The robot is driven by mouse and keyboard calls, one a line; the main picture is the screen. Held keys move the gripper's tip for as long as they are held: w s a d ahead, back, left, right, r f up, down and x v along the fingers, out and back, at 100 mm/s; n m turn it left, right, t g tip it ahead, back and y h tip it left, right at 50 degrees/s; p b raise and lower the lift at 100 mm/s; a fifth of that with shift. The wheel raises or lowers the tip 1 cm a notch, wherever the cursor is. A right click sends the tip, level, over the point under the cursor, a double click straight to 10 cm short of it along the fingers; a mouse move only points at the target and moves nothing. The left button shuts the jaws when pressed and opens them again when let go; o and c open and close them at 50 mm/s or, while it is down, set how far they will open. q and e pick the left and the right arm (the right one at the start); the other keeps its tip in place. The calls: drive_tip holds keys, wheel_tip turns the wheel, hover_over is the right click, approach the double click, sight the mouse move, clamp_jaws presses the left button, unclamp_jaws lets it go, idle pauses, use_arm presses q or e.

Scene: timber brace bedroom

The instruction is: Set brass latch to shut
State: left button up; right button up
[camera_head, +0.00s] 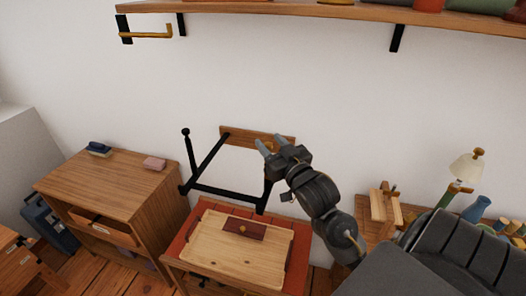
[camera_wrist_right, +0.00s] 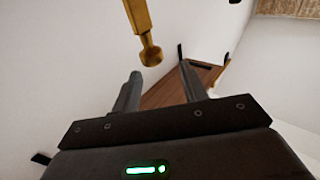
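A brass latch piece (camera_head: 269,146) shows at the wooden wall board (camera_head: 238,135), partly hidden by my right gripper (camera_head: 271,144). In the right wrist view, a brass lever with a rounded knob (camera_wrist_right: 144,35) hangs above and just beyond the fingertips. My right gripper also shows there (camera_wrist_right: 162,80), its two fingers apart with nothing between them. I cannot tell whether it touches the brass. A black folding brace frame (camera_head: 222,192) stands out below the board, with a knob at its left end. My left gripper is not in view.
A red-edged table with a pale wooden tray (camera_head: 220,250) stands below the brace. A wooden cabinet (camera_head: 105,185) is at left. A lamp (camera_head: 466,167) stands at right. The wall between is clear.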

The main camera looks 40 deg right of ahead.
sight(271, 147)
drive_tip(key=w+f, duration=0.1)
drive_tip(key=w+d+g, duration=0.1)
drive_tip(key=w, duration=0.1)
drive_tip(key=shift+w+d+f, duration=0.1)
drive_tip(key=shift+f, duration=0.3)
drive_tip(key=shift+w+f, duration=0.15)
drive_tip(key=shift+w, duration=0.2)
drive_tip(key=shift+f, duration=0.1)
